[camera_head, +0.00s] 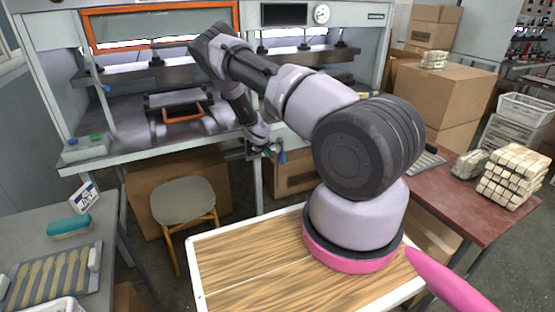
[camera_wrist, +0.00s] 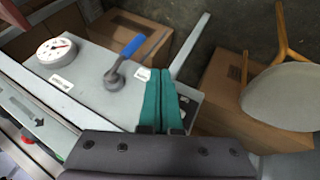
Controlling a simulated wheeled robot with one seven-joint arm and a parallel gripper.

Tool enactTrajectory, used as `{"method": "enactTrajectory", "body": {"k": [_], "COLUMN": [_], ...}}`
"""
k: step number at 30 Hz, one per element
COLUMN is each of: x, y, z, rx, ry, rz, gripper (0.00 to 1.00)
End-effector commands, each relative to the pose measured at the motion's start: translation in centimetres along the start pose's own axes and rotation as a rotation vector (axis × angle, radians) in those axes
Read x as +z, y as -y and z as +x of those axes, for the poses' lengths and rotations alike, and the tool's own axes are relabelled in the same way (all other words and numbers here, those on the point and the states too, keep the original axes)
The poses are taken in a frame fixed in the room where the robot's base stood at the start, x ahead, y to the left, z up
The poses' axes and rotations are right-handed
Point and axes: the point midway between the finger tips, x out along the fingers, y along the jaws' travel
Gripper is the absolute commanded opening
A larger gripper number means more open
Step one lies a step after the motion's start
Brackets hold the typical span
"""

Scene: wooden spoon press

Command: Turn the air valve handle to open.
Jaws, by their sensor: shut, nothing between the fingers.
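The air valve has a blue handle (camera_wrist: 133,46) on a grey pivot body (camera_wrist: 113,82), mounted on a light grey panel (camera_wrist: 85,70). In the wrist view the handle slants up and to the right from the pivot. My gripper (camera_wrist: 161,73) has teal fingers pressed together with nothing between them. In that view the fingertips are right of the pivot and below the handle's blue end, with a visible gap. In the head view my gripper (camera_head: 266,151) is at the press table's front edge, just left of the small blue handle (camera_head: 282,157). Contact cannot be told there.
A round pressure gauge (camera_wrist: 56,51) is on the same panel. Cardboard boxes (camera_wrist: 129,38) stand below and behind. A wooden-topped surface (camera_head: 245,262) is in front.

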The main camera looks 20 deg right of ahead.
Motion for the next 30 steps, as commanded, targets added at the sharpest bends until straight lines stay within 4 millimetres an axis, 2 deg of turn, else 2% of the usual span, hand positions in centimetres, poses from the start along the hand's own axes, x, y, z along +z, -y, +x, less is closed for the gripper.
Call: {"method": "enactTrajectory", "body": {"k": [5,17,18,21,30], "x": [0.1,0.1,0.1,0.0,0.0], "y": [0.0,0.0,-1.0,-2.3,-3.5], "z": [2.0,10.3,10.5,11.0,11.7], "rx": [0.0,0.0,0.001,0.001,-0.001], "ry": [0.002,0.001,0.002,0.001,0.0], "rz": [0.0,0.0,0.004,0.004,-0.001], "gripper": [0.0,0.0,0.0,0.0,0.0]}}
